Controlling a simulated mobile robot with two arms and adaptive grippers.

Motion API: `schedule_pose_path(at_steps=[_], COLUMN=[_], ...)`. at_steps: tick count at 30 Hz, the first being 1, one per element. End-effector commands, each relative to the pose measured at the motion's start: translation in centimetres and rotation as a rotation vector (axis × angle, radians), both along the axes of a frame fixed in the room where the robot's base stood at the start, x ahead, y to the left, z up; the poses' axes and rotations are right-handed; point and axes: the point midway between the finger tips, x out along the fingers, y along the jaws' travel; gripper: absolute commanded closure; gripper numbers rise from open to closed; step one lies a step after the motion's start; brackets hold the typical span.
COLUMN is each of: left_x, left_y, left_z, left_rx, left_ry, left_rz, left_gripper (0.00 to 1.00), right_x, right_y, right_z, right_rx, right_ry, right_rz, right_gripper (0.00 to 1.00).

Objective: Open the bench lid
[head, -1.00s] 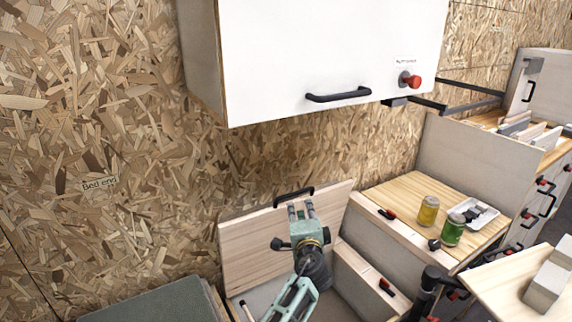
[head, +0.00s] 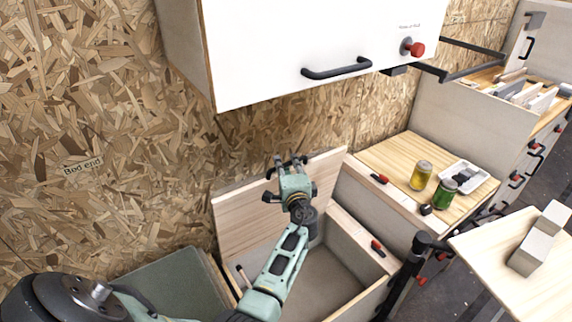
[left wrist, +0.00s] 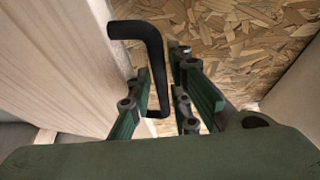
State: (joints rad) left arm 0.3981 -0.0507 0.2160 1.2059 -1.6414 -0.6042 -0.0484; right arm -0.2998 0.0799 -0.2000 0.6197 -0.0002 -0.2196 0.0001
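The bench lid (head: 250,215) is a pale wooden panel standing raised and leaning near the back wall, with the bench's grey inside (head: 325,275) showing below it. Its black bar handle (left wrist: 155,60) is at the lid's edge in the left wrist view. My left gripper (head: 288,163) is at the handle by the lid's top edge. In the left wrist view its fingers (left wrist: 165,95) are apart, with part of the handle between them and a gap on the right side. Whether a finger touches the handle I cannot tell. My right gripper is not in view.
A white cupboard (head: 270,60) with a black handle hangs above. To the right is a wooden counter (head: 385,155) with a yellow can (head: 421,175), a green can (head: 445,193) and a white tray (head: 470,177). A table (head: 500,265) with grey blocks stands at front right.

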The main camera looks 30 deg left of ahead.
Motion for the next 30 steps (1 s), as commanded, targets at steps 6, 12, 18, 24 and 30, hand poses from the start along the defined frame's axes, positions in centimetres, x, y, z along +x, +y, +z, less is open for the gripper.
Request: schedule_pose_path(at_steps=[6,12,18,24,30], left_x=[0.29,0.28,0.26,0.25,0.23], left_y=[0.28,0.26,0.25,0.23,0.22], left_z=[-0.02,-0.02,-0.05,-0.10,-0.16], left_rx=[-0.001,0.000,0.000,0.000,0.001], left_ry=[0.001,0.000,0.001,0.003,0.004], left_rz=[0.000,0.000,-0.001,-0.001,-0.001], left_gripper=[0.82,0.89,1.00,1.00,1.00], right_x=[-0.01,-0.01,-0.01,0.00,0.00], right_y=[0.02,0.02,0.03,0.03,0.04], right_z=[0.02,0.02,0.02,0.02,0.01], right_rx=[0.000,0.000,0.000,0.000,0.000], right_ry=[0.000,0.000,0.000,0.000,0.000], right_rz=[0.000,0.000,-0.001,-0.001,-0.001], right_gripper=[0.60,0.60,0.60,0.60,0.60])
